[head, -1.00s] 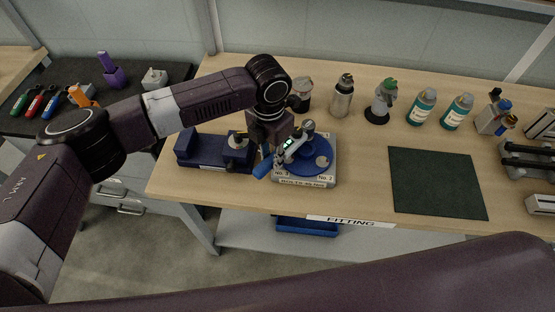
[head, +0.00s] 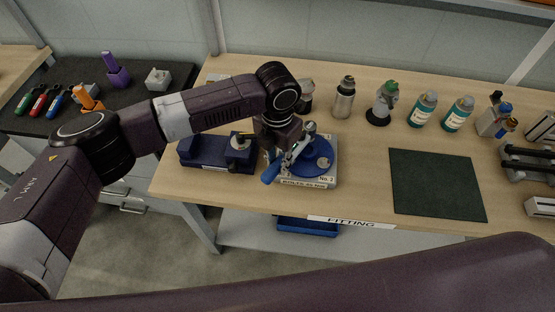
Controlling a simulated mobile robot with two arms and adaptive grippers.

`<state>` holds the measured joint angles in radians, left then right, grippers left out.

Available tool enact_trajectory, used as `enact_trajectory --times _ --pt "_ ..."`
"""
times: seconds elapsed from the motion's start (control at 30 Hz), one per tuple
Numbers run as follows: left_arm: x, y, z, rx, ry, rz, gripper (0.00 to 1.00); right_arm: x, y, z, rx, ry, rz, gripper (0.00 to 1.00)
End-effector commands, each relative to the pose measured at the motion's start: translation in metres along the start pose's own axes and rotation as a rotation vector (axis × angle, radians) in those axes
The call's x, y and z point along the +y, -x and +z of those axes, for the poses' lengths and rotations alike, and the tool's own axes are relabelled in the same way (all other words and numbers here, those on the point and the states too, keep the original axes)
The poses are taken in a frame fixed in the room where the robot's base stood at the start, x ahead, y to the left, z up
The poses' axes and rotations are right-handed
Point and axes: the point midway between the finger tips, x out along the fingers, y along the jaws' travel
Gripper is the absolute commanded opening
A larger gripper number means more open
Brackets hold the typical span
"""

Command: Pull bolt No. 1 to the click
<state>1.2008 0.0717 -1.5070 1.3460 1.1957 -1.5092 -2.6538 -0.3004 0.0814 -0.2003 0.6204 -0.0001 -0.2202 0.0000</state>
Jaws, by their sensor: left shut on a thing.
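The blue round part (head: 318,153) sits on a pale base plate (head: 331,176) near the front of the wooden bench. My left gripper (head: 284,152) is shut on the wrench, over the plate's left side. The gripper and wrench hide bolt No. 1, and I cannot tell how the wrench head sits on it. My right gripper is out of view.
A dark blue block fixture (head: 205,152) stands just left of the plate. Bottles, including a teal one (head: 424,108), line the back. A dark green mat (head: 436,183) lies empty to the right. A blue bin (head: 308,227) is under the bench.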

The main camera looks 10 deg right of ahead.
Motion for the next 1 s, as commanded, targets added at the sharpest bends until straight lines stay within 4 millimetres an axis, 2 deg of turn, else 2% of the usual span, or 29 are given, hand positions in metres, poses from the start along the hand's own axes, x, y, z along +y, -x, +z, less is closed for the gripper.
enact_trajectory --times 0.83,1.0 --pt "0.000 0.025 0.001 -0.003 0.000 0.000 0.00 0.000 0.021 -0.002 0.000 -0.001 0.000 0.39" --pt "0.000 0.038 0.002 -0.003 0.000 -0.001 0.00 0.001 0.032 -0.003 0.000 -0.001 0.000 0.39"
